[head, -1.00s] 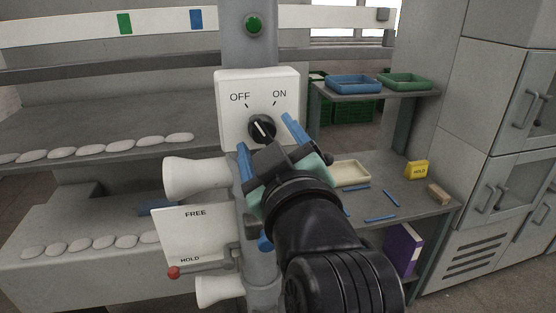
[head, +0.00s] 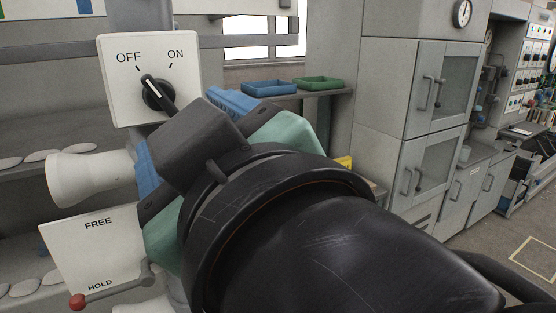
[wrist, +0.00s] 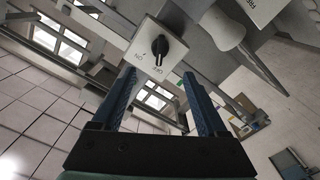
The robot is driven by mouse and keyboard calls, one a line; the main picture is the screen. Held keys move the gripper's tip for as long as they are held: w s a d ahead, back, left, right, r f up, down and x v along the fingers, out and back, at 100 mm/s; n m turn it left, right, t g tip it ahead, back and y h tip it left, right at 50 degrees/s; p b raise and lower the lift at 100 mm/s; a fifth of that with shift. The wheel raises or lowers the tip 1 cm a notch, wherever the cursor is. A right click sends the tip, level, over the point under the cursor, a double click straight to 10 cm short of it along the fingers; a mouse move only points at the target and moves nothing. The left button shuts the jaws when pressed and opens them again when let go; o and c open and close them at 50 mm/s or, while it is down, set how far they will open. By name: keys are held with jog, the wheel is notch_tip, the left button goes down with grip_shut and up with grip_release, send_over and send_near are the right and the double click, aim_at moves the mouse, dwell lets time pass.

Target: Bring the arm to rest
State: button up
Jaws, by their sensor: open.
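The white switch plate (head: 120,60) with OFF and ON marks stands at the upper left in the head view. Its black knob (head: 157,94) has its white line toward OFF. My gripper (head: 190,130), with blue fingers, is in front of the plate, its body covering the area to the right of and below the knob. In the wrist view, my gripper (wrist: 159,75) is open and empty. The knob (wrist: 159,46) shows beyond and between the fingertips, apart from them.
Below are a white cone (head: 85,178) and the FREE/HOLD plate (head: 90,250) with a red-tipped lever (head: 78,301) by HOLD. Blue (head: 268,88) and green (head: 318,83) trays sit on a shelf. Grey cabinets (head: 410,100) stand right; floor there is clear.

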jog(key=shift+s+d, duration=0.15)
jog(key=shift+s, duration=0.15)
jog(key=d+r+m+t+h+p, duration=0.4)
jog(key=d+r+m+t+h, duration=0.4)
jog(key=r+m+t+h, duration=0.2)
notch_tip(320, 180, up, 4)
jog(key=m+t, duration=0.2)
jog(key=m, duration=0.1)
jog(key=shift+s+d+f, duration=0.25)
jog(key=shift+d, duration=0.05)
